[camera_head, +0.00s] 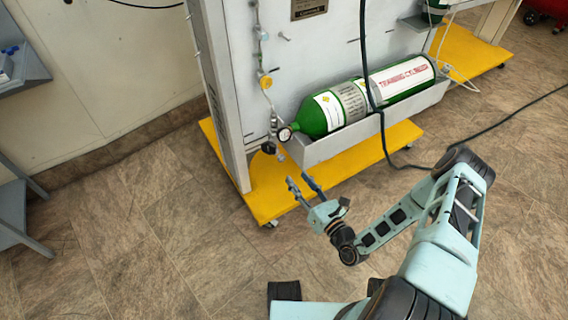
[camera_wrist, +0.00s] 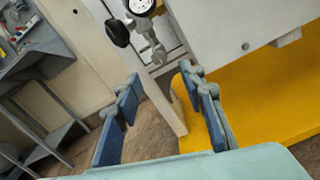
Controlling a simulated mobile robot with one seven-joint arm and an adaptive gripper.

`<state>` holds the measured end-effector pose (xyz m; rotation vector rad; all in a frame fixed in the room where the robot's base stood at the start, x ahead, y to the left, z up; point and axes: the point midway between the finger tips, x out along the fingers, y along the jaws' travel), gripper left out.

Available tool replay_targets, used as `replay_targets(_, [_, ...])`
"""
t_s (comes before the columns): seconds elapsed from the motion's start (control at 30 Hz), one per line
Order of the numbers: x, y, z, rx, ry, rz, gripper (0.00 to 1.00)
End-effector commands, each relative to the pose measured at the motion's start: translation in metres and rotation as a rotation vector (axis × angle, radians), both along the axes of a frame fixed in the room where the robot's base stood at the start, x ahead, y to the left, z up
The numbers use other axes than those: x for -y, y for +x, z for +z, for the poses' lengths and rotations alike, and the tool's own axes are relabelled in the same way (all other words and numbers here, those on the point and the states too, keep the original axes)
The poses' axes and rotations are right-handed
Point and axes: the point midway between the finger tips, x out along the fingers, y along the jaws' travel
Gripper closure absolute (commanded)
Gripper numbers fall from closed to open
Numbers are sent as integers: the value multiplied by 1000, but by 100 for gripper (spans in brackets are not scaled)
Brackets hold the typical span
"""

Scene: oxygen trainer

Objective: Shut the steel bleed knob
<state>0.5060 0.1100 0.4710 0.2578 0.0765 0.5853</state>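A small steel knob (camera_wrist: 156,50), which looks like the bleed knob, hangs below the white round gauge (camera_wrist: 140,6) in the wrist view. In the head view it is a tiny pale part (camera_head: 281,156) at the valve end of the green training cylinder (camera_head: 322,116). A black round knob (camera_wrist: 118,33) sits to its left in the wrist view. My gripper (camera_head: 301,184) is open and empty, below and in front of the valve. In the wrist view the knob shows beyond the gap between my blue fingertips (camera_wrist: 160,80), apart from them. I cannot tell how far the knob is turned.
The cylinder lies in a grey tray (camera_head: 375,123) on the trainer panel (camera_head: 315,50), above a yellow base (camera_head: 268,201). A black cable (camera_head: 371,80) hangs in front of the cylinder. Grey shelving (camera_head: 18,205) stands at the left. The floor before the base is clear.

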Motion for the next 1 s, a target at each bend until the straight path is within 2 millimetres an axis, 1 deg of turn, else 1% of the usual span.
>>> replay_targets(0.3, [-34,49,-2,5,-4,7,63])
replay_targets(0.5, [-49,72,-1,3,-3,6,63])
replay_targets(0.7, [-55,80,0,1,-4,7,63])
replay_targets(0.93, [-55,80,0,1,-3,7,63])
replay_targets(1.0, [-55,80,0,1,-3,7,71])
